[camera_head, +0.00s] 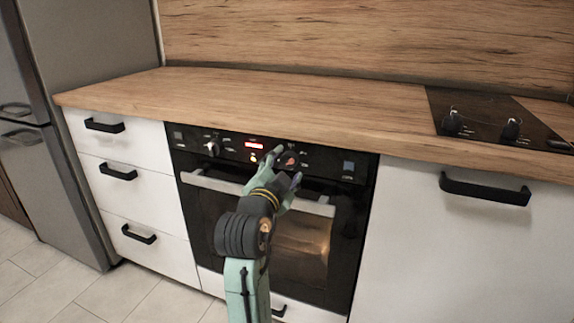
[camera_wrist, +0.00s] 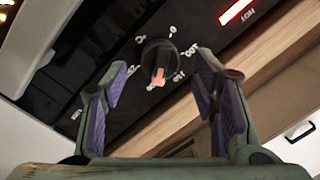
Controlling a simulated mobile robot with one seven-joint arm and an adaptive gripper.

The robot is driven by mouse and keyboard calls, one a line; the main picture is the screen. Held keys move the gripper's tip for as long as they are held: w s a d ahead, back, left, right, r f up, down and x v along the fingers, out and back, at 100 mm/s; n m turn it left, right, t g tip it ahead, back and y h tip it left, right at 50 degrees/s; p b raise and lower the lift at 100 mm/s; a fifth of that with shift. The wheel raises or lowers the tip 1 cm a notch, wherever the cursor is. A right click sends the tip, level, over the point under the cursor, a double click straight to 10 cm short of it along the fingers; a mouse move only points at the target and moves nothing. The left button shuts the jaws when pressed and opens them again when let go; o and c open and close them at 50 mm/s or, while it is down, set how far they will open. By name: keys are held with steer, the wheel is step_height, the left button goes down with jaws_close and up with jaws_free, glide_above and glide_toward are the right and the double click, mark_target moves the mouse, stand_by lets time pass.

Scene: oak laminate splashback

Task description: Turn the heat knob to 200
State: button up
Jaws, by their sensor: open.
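The heat knob (camera_head: 290,158) is a round black dial with an orange-red pointer mark on the black oven control panel (camera_head: 232,146). In the wrist view the knob (camera_wrist: 155,55) sits ahead of my gripper, its pointer towards the bottom of the picture. White marks ring it, but most numbers are too small or tilted to read surely. My gripper (camera_wrist: 160,76) is open, with one purple-padded finger on each side of the knob. In the head view my gripper (camera_head: 286,164) is at the panel, partly covering the knob's surroundings. I cannot tell whether the fingers touch it.
Another knob (camera_head: 213,147) and a red lit display (camera_head: 254,145) are left of the heat knob. The oven door handle (camera_head: 215,186) runs just below. The wooden worktop (camera_head: 250,95) overhangs above, with a black hob (camera_head: 480,115) at the right.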

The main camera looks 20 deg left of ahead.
steer(key=s, duration=1)
steer(key=shift+d, duration=0.35)
steer(key=shift+r, duration=0.15)
